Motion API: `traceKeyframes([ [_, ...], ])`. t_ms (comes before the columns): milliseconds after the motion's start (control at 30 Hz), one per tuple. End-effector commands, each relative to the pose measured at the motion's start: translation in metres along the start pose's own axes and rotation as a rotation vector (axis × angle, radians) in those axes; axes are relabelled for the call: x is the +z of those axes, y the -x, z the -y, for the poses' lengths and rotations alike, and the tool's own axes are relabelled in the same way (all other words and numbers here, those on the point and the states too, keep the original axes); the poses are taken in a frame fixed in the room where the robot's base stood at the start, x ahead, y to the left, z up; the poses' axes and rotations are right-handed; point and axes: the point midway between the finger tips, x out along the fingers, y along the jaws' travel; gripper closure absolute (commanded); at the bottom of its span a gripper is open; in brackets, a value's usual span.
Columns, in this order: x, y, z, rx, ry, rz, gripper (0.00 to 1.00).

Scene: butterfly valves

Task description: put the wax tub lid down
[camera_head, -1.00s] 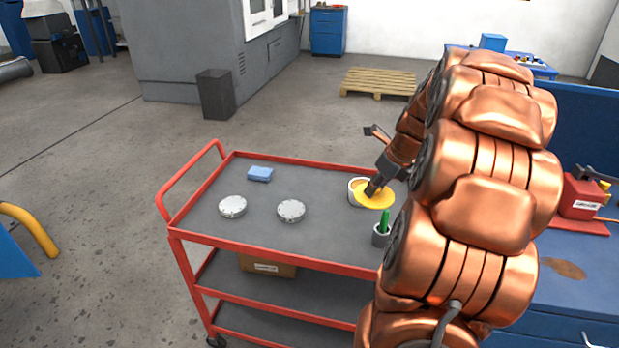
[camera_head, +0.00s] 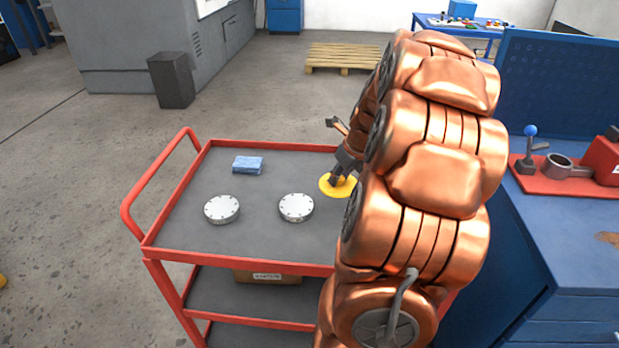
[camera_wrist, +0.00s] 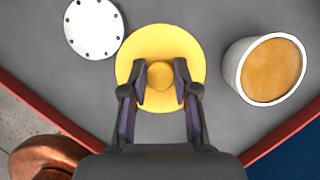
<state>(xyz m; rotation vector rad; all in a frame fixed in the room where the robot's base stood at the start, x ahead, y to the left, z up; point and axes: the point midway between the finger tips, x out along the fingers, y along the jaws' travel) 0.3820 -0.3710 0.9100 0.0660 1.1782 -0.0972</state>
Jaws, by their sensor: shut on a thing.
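The yellow wax tub lid (camera_wrist: 160,38) is a round disc with a central knob. My gripper (camera_wrist: 160,82) is shut on that knob, one finger on each side. In the head view the lid (camera_head: 329,187) is over the right part of the cart's grey top, right of a white flange disc. I cannot tell whether it touches the surface. The white wax tub (camera_wrist: 234,72), open with orange wax inside, stands right of the lid in the wrist view, apart from it. My arm hides the tub in the head view.
Two white flange discs (camera_head: 222,209) (camera_head: 296,208) and a blue cloth (camera_head: 248,165) lie on the red cart (camera_head: 240,262). Bare top (camera_head: 262,185) shows between them. A blue bench (camera_head: 560,235) with a red fixture (camera_head: 567,178) stands at the right.

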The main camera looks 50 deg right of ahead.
Motion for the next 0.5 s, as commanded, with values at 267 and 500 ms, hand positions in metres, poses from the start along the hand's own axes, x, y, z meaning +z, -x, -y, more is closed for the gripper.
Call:
traceKeyframes([
  [267,-0.005,-0.025,0.003,0.000,-0.002,0.000,0.90],
  [500,0.025,-0.039,0.017,-0.001,-0.002,0.001,0.90],
])
